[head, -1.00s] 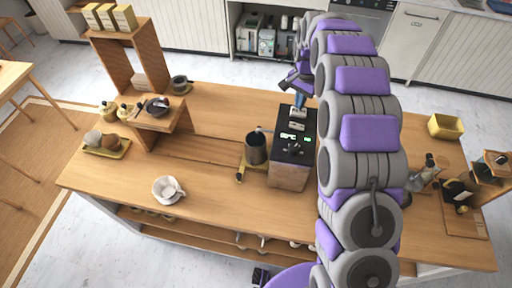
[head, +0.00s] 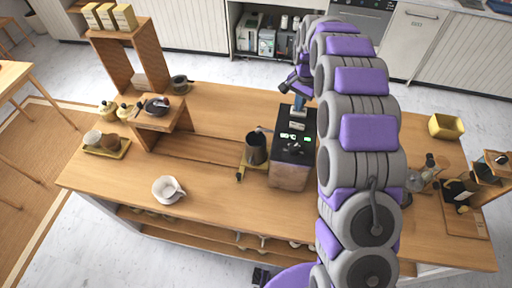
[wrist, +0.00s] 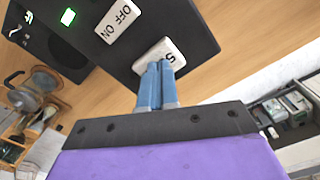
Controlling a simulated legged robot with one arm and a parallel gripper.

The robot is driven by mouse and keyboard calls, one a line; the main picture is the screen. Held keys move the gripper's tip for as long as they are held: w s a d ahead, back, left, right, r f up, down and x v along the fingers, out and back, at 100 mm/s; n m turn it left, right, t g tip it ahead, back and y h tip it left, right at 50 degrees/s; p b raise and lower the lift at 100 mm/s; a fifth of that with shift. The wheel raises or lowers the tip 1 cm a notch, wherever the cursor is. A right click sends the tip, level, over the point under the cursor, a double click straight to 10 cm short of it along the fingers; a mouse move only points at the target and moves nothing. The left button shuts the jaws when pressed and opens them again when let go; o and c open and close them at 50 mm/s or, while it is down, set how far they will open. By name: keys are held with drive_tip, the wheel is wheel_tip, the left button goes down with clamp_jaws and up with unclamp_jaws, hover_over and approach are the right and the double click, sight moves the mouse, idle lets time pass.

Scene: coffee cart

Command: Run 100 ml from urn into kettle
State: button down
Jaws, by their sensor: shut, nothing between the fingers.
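The urn (head: 290,176) is a box with a black top and wood-toned front, standing on the counter. Its top has lit green readouts and white buttons. In the wrist view the urn's black top (wrist: 195,25) carries a white OFF/ON switch (wrist: 118,21) and a second white button (wrist: 170,48). My gripper (wrist: 160,65) is shut and empty, its blue fingertips at the second button; I cannot tell if it is pressed. In the head view the gripper (head: 298,103) is above the urn's far end. The dark kettle (head: 256,151) stands upright just left of the urn; its inside is unclear.
A white jug (head: 168,189) stands front left on the wooden counter (head: 215,205). A yellow box (head: 446,126) and glassware (head: 425,175) are at right.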

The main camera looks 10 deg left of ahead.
drive_tip(key=shift+f, duration=0.45)
drive_tip(key=shift+r, duration=0.15)
drive_tip(key=shift+r+p, duration=0.3)
drive_tip(key=shift+r, duration=0.6)
idle(1.2)
drive_tip(key=shift+r+p, duration=0.9)
drive_tip(key=shift+r, duration=1.55)
